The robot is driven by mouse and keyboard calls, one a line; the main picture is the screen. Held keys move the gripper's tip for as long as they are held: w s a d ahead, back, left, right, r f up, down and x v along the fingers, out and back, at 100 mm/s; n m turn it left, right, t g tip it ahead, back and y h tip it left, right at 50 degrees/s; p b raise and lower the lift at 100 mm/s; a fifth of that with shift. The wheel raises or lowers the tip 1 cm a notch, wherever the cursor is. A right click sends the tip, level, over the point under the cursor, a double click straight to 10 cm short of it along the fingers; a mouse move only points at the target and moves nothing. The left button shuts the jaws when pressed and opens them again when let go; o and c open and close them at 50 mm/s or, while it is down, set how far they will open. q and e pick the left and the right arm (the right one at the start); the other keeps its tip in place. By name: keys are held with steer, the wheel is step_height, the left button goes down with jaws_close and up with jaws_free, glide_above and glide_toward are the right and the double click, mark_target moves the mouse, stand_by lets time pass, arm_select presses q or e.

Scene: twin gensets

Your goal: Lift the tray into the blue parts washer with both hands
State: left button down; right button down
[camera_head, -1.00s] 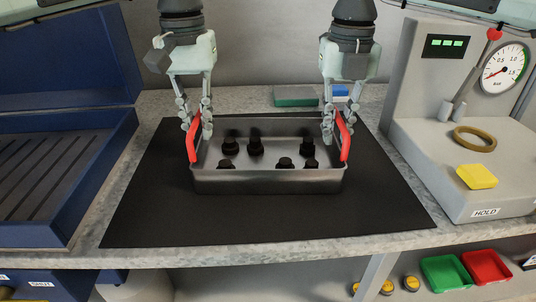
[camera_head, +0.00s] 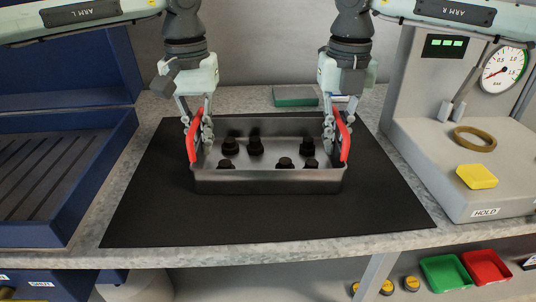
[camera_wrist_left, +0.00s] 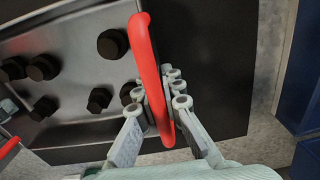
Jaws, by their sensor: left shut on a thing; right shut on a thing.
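The metal tray (camera_head: 268,183) sits on a black mat, with several black knobbed parts (camera_head: 255,146) in it. It has a red handle at each end. My left gripper (camera_head: 198,132) is shut on the left red handle (camera_head: 192,143); the left wrist view shows its fingers on both sides of that handle (camera_wrist_left: 146,62). My right gripper (camera_head: 337,128) is shut on the right red handle (camera_head: 345,140). The blue parts washer (camera_head: 62,120) stands at the far left with its lid up and a slatted floor inside.
The black mat (camera_head: 265,222) covers the middle of the grey bench. A grey press with a gauge (camera_head: 501,68), a tan ring (camera_head: 475,139) and a yellow block (camera_head: 477,176) stands at right. A green block (camera_head: 295,96) lies behind the tray. Green and red bins (camera_head: 446,272) are below.

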mark_target(196, 117)
arm_select(q)
steer(key=shift+r, duration=0.2)
arm_select(e)
steer(key=shift+w+r, duration=0.1)
steer(key=shift+r, duration=0.1)
